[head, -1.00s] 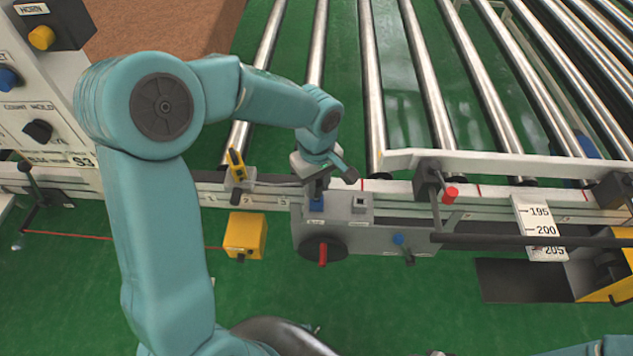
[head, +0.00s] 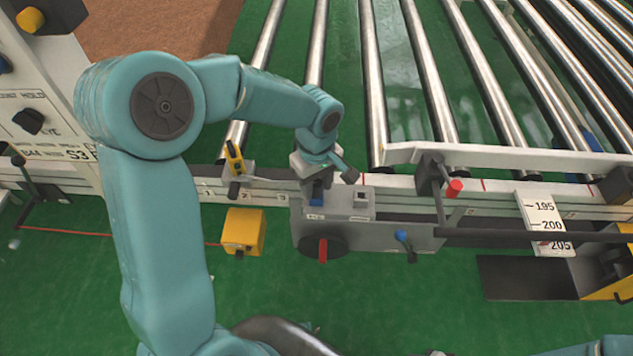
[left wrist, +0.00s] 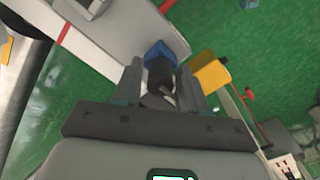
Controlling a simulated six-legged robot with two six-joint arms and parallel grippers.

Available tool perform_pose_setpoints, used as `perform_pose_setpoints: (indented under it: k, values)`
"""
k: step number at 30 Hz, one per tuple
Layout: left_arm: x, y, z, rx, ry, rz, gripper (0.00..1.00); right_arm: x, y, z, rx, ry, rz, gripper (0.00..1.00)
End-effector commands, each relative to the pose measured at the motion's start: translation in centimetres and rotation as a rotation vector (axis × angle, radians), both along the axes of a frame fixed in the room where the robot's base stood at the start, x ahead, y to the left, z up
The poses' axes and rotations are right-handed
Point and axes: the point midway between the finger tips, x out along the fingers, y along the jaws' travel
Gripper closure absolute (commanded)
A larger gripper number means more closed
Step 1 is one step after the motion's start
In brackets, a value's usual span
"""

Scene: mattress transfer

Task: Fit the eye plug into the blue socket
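The blue socket (head: 316,202) sits on top of a grey box on the conveyor's near rail. In the left wrist view, its blue rim (left wrist: 157,48) shows just past the fingertips. My left gripper (head: 317,184) points down right over the socket. In the left wrist view, its fingers (left wrist: 162,82) stand on both sides of a dark plug, the eye plug (left wrist: 160,72), and look closed on it. The plug's far end is at the blue socket; how deep it sits is hidden. My right gripper does not show.
The grey box (head: 375,235) has a red-handled dark knob and a blue lever. A yellow box (head: 243,231) hangs to its left. A yellow-and-black part (head: 235,157) stands on the rail. Steel rollers (head: 375,80) lie behind; a labelled control panel (head: 40,110) stands at left.

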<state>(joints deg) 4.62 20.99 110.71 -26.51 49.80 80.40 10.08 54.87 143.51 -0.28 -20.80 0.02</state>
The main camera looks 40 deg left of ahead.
Motion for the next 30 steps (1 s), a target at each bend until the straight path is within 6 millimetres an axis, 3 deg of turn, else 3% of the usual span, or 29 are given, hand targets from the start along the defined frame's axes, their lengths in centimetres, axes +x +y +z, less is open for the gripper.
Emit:
perform_pose_setpoints:
  k: [10, 14, 24, 30]
  values:
    - [0.0, 0.0, 0.2, 0.000, -0.001, 0.000, 0.44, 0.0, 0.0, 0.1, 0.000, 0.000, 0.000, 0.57]
    - [0.1, 0.0, 1.5, 0.000, -0.003, 0.002, 0.44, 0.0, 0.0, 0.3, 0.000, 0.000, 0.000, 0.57]
    - [0.1, 0.0, 10.3, 0.000, -0.006, 0.000, 0.44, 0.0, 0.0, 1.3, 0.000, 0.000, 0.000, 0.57]
    - [0.1, 0.0, 14.4, -0.001, -0.004, 0.000, 0.44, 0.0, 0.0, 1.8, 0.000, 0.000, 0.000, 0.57]
